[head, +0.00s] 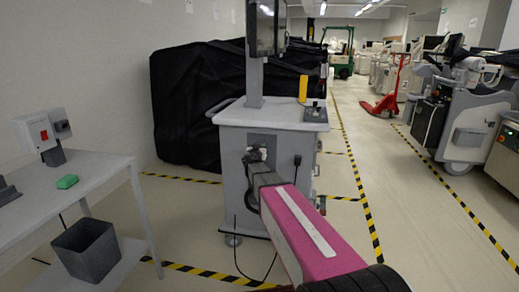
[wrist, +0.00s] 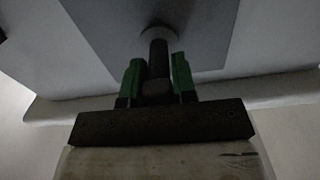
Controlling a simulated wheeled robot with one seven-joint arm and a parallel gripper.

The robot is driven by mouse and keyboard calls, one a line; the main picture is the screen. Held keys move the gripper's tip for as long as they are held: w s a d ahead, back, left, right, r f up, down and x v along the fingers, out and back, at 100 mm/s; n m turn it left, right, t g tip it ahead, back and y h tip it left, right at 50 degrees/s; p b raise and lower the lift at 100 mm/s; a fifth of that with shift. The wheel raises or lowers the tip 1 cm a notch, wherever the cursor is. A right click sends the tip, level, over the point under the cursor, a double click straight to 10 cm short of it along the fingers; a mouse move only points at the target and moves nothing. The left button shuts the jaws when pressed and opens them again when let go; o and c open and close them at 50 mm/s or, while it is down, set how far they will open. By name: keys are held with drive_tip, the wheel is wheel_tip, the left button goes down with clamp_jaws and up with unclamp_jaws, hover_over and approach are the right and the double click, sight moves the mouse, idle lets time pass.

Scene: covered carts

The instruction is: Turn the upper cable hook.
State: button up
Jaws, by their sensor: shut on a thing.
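The upper cable hook is a dark stub on a pale round base, set in the grey panel; it shows in the wrist view (wrist: 158,48). My gripper (wrist: 157,80) has one green-padded finger on each side of the stub and is shut on it. In the head view my gripper (head: 258,160) is up against the front of the grey cart (head: 231,150). My own arm and gripper hide most of the hook there. A dark cable loop (head: 249,195) hangs just below the gripper, partly hidden by my arm.
A white table (head: 103,172) with a red-button box (head: 40,131), a green block (head: 67,181) and a grey bin (head: 87,249) below stands at left. A black-covered bulk (head: 190,100) is behind the cart. Open floor lies at right, before a red pallet jack (head: 385,103).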

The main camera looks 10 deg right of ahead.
drive_tip(key=o, duration=0.9)
drive_tip(key=v, duration=1.1)
drive_tip(key=shift+f, duration=0.1)
drive_tip(key=s+d+f+g, duration=0.5)
drive_tip(key=s+f, duration=0.2)
drive_tip(key=s+d+f+g, duration=0.4)
drive_tip(key=s+f+g, duration=0.1)
drive_tip(key=s+f, duration=0.25)
drive_tip(key=s+a+f+n+g+y, duration=0.1)
drive_tip(key=s+a+f+g+y, duration=0.1)
drive_tip(key=s+f, duration=0.1)
drive_tip(key=s+a+f+n+g+y, duration=0.2)
drive_tip(key=s, duration=0.3)
drive_tip(key=s+a+f+n+g+y, duration=0.1)
drive_tip(key=s+a+f+g+y, duration=0.1)
drive_tip(key=s+f, duration=0.1)
drive_tip(key=shift+s+f+n+g+y, duration=0.3)
drive_tip(key=shift+s+y, duration=0.1)
drive_tip(key=shift+s, duration=0.3)
